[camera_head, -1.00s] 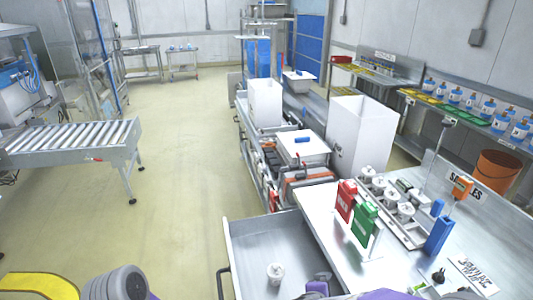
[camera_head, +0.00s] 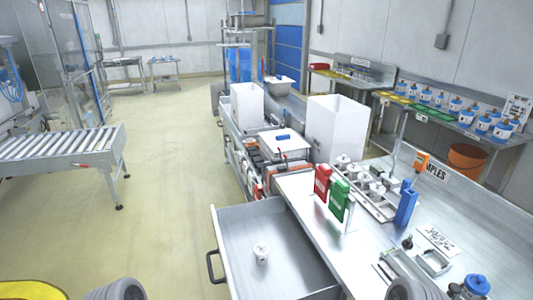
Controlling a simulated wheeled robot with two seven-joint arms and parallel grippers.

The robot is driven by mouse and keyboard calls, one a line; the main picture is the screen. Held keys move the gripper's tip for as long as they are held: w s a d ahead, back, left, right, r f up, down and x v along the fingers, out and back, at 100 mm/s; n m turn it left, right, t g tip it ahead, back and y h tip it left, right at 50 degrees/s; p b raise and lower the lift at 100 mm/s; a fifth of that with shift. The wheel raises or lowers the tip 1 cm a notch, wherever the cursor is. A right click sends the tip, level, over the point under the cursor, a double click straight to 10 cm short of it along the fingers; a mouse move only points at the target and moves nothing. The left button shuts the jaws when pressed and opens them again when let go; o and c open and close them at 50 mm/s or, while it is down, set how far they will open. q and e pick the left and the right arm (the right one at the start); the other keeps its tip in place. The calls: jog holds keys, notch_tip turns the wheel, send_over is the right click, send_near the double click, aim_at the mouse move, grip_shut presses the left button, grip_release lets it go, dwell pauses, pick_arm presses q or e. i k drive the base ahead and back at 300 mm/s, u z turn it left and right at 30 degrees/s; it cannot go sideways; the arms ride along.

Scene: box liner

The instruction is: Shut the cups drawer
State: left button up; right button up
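The cups drawer (camera_head: 290,235) is a grey metal drawer that stands pulled out from the counter on its left side. Its dark handle (camera_head: 212,266) is on the left front face. One small white cup (camera_head: 261,253) stands inside on the drawer floor, with bare floor around it. Neither gripper shows in the head view. Only grey ribbed parts of my arms appear at the bottom edge, left of the drawer and over the counter's front.
The counter (camera_head: 385,245) carries a red holder (camera_head: 322,182), a green holder (camera_head: 339,200), a rack of white cups (camera_head: 362,182) and a blue container (camera_head: 406,206). White bins (camera_head: 335,130) stand behind. The floor (camera_head: 150,225) left of the drawer is clear.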

aim_at(294, 269)
jog(key=k, duration=0.5)
jog(key=u, duration=0.9)
jog(key=i, duration=1)
jog(key=z, duration=0.85)
